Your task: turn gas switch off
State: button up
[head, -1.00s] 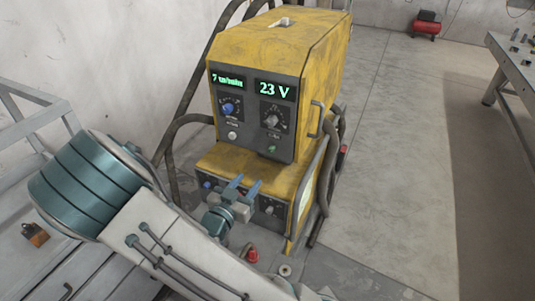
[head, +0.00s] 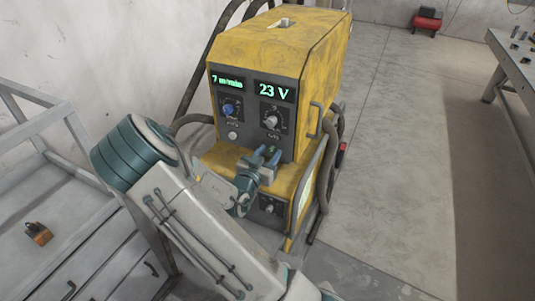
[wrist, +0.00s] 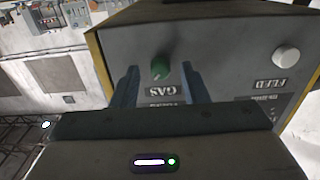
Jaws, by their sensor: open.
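The gas switch is a small green knob (wrist: 160,68) on the dark front panel of the yellow welding machine (head: 300,45). In the wrist view it appears between my two blue fingertips, with the GAS label upside down below it. My gripper (head: 266,157) is open, with one finger on each side of the knob in the picture. I cannot tell whether the fingers touch it or how deep they reach. In the head view the knob (head: 270,149) is partly hidden by the fingers.
The panel also has a white feed button (wrist: 286,57), a blue dial (head: 228,110) and a grey dial (head: 270,121). The displays read 7 and 23 V. A grey cabinet (head: 60,225) stands at the left. A workbench (head: 515,60) is at the far right. The floor right of the machine is clear.

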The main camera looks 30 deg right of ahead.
grip_shut()
dwell(0.3)
jog(key=n+p, duration=0.1)
jog(key=n, duration=0.3)
jog(key=shift+n, duration=0.4)
jog(key=n+p, duration=0.1)
jog(key=n, duration=0.3)
jog(key=shift+n, duration=0.3)
jog(key=n+p, duration=0.1)
jog(key=n, duration=0.3)
jog(key=shift+p, duration=0.3)
jog(key=shift+f+n, duration=0.15)
jog(key=shift+n, duration=2.05)
jog(key=shift+p, duration=0.3)
